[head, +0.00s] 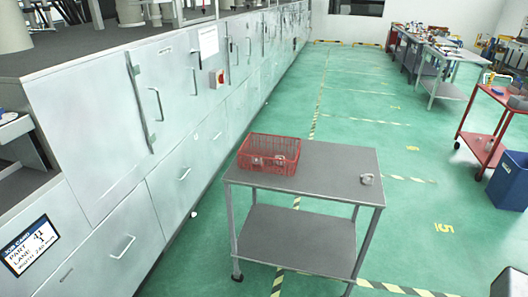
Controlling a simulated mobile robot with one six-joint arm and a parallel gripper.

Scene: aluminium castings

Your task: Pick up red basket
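The red basket (269,153) is an open, wire-sided bin. It sits upright on the top shelf of a grey two-tier cart (325,175), at the cart's far left corner. One or more small grey pieces show through its near side, too small to identify. My gripper is not in this view.
A small metal part (367,179) lies on the cart's right side; the cart top between is clear. Grey metal cabinets (150,110) line the left. A red cart (490,125) and a blue bin (509,181) stand at the right. Green floor (410,215) is open around the grey cart.

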